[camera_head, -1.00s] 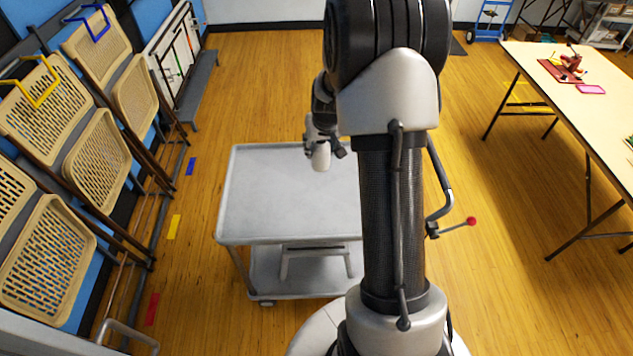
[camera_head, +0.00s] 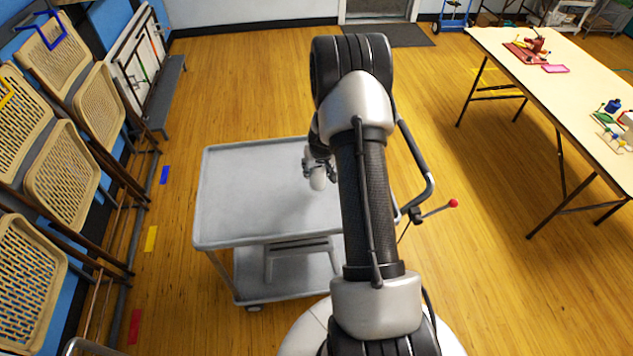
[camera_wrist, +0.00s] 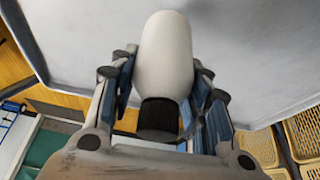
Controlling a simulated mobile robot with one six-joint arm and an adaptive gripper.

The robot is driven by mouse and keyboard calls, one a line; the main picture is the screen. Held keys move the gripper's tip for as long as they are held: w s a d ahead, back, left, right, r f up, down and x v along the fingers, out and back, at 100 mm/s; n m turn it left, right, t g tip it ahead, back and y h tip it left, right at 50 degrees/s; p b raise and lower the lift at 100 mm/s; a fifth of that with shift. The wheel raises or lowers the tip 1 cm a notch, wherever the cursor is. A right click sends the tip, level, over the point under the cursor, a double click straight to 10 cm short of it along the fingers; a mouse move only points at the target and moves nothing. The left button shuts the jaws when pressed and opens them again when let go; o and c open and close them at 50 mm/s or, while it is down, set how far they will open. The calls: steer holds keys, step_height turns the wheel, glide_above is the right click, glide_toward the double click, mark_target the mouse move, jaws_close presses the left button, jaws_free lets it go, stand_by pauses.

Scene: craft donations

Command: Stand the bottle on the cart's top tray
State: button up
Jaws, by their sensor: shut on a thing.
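A white bottle (camera_head: 317,180) is between the fingers of my gripper (camera_head: 318,166), which is shut on it. In the wrist view the bottle (camera_wrist: 165,60) has a smooth white body and a dark end (camera_wrist: 158,114), and the gripper's fingers (camera_wrist: 160,100) press on both sides of it. The grey cart's top tray (camera_head: 250,205) is below the bottle in the head view, and its surface (camera_wrist: 255,50) lies beyond the bottle in the wrist view. I cannot tell whether the bottle touches the tray. My arm covers the tray's right side.
The tray is otherwise empty where visible, and a lower shelf (camera_head: 255,285) is under it. Folded tan chairs (camera_head: 62,170) hang on racks at the left. A long table (camera_head: 585,120) with craft items stands at the right. Open wooden floor lies between.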

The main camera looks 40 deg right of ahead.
mark_target(317, 177)
steer(key=shift+f+b, duration=1.3)
steer(key=shift+f, duration=0.95)
steer(key=shift+f, duration=0.15)
steer(key=o, duration=1.2)
